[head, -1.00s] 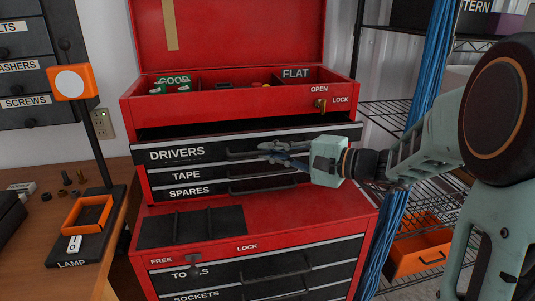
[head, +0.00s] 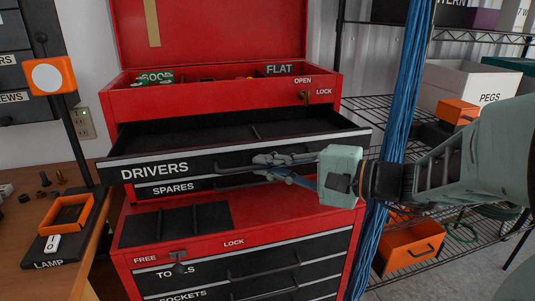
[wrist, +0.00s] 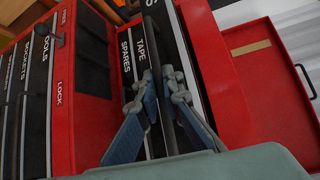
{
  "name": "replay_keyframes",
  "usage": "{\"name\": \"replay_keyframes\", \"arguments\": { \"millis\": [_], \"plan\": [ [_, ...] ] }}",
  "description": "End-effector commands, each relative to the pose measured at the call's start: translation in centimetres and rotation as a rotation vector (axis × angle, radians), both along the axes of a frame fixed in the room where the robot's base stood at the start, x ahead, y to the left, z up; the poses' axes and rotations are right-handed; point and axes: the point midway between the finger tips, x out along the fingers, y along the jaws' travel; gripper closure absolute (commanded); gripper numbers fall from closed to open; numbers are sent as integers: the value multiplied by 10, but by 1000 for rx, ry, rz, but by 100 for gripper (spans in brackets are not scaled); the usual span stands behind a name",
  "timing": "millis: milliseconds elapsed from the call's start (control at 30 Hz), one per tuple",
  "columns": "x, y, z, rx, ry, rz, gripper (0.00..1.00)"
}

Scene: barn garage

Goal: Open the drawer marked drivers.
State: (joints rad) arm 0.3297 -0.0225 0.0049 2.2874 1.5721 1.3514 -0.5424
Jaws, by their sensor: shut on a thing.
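The drawer marked drivers (head: 200,170) is in the upper part of the red tool chest in the head view. It stands well out from the chest, and its dark inside shows from above. My gripper (head: 268,165) is at the right half of its front, shut on the drawer's dark bar handle (head: 236,164). In the wrist view my two fingers (wrist: 163,82) close on either side of the handle (wrist: 168,120). The drawer hides the tape label below it in the head view; that label shows in the wrist view.
The spares drawer (head: 196,187) is shut below. The lower red chest (head: 270,222) has a dark mat on top and shut drawers. A wooden bench (head: 85,270) with a lamp (head: 52,76) is at left. A blue cable bundle (head: 405,110) and wire shelves (head: 460,215) stand at right.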

Motion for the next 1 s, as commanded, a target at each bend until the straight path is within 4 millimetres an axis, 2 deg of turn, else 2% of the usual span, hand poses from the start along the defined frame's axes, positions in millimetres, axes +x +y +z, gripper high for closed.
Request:
{"name": "replay_keyframes", "arguments": {
  "millis": [33, 67, 133, 467, 567, 1000],
  "plan": [
    [0, 0, 0, 0, 0, -1, 100],
    [0, 0, 0, 0, 0, -1, 91],
    [0, 0, 0, 0, 0, -1, 85],
    [-1, -3, 1, 1, -1, -1, 85],
    [-5, -14, 2, 0, -1, -5, 85],
    [-47, -89, 14, 0, -1, -5, 85]
  ]
}}
